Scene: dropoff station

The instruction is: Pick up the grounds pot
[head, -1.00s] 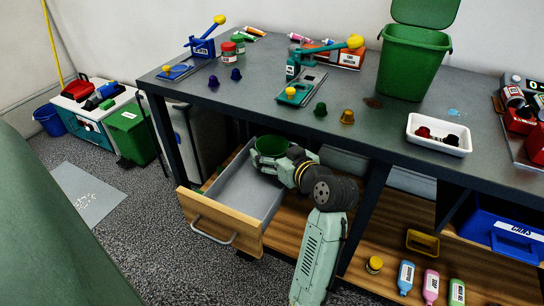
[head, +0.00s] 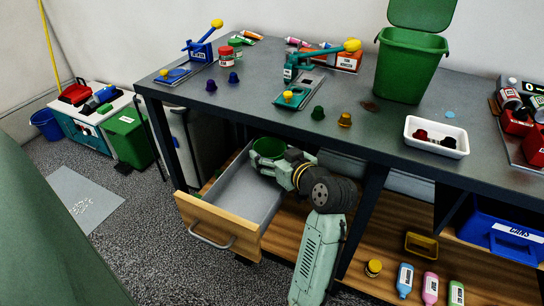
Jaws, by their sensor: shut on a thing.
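A green round pot (head: 269,148), which looks like the grounds pot, is at the back of the open wooden drawer (head: 223,222). Its open top faces up and it looks upright. My gripper (head: 277,161) reaches in from the right and is shut on the pot's side. The gripper's fingers are mostly hidden by its own body. I cannot tell whether the pot's base touches the drawer bottom.
The table's front edge (head: 330,140) runs just above the drawer and gripper. A lower wooden shelf holds several bottles, such as a blue one (head: 405,280), and a yellow tray (head: 421,243).

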